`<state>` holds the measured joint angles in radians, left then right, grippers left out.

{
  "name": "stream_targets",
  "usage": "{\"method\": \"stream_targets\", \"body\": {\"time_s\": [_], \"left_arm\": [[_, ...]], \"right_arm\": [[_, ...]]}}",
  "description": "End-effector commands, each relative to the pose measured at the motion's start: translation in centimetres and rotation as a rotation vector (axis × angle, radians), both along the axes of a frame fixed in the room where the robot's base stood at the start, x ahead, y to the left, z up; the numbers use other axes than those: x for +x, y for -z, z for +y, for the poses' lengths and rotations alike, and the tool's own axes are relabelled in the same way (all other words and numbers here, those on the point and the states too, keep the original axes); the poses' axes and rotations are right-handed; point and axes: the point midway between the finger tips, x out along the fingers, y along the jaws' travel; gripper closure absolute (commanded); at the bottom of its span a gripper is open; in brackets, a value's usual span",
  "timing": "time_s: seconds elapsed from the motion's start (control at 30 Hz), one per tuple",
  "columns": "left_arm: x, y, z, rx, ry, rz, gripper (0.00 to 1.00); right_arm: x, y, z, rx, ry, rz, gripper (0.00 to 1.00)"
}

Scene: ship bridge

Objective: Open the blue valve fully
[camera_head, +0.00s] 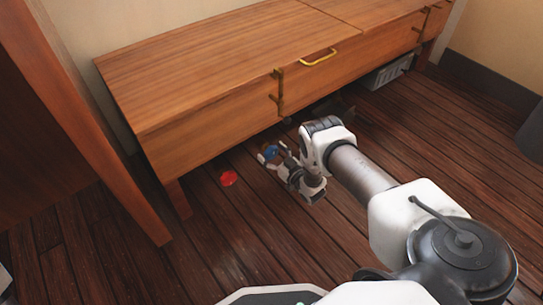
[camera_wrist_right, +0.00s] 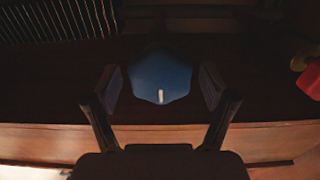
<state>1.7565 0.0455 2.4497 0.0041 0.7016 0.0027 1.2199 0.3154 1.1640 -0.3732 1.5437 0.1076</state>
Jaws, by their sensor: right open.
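The blue valve (camera_head: 271,152) is low down, below the front of the wooden bench. In the right wrist view its rounded, many-sided blue knob (camera_wrist_right: 160,75) has a short white mark at its near edge. My right gripper (camera_head: 274,155) is at the valve. In the right wrist view the two dark fingers of my right gripper (camera_wrist_right: 160,88) are spread, one on each side of the knob. A dark gap shows between each finger and the knob, so contact cannot be made out. My left gripper is not in view.
A red valve (camera_head: 228,179) is to the left of the blue one; its red part also shows at the right wrist view's edge (camera_wrist_right: 309,82). The wooden bench (camera_head: 215,65) overhangs the area. A grey crate (camera_head: 388,72) sits under its right end. Floor in front is clear.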

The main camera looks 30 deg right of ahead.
Motion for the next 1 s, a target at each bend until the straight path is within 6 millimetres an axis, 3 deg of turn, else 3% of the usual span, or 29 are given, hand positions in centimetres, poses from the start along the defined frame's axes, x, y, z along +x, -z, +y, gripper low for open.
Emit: {"method": "stream_targets", "body": {"time_s": [0.2,0.23,0.37,0.4,0.77,1.0], "left_arm": [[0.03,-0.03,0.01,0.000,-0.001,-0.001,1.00],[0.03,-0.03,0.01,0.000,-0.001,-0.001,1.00],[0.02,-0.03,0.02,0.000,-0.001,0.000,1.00],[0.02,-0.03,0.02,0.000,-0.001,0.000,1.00],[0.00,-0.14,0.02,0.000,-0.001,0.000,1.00],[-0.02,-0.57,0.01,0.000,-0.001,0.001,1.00]], "right_arm": [[0.17,-0.10,0.05,0.000,0.000,0.001,0.17],[0.17,-0.10,0.05,0.000,0.000,0.001,0.24],[0.15,-0.09,0.07,0.001,0.000,0.001,0.70],[0.15,-0.09,0.07,0.001,0.000,0.001,0.75],[0.16,-0.11,0.10,-0.024,-0.001,-0.001,0.76],[0.19,-0.17,0.18,-0.129,0.000,-0.009,0.76]]}}
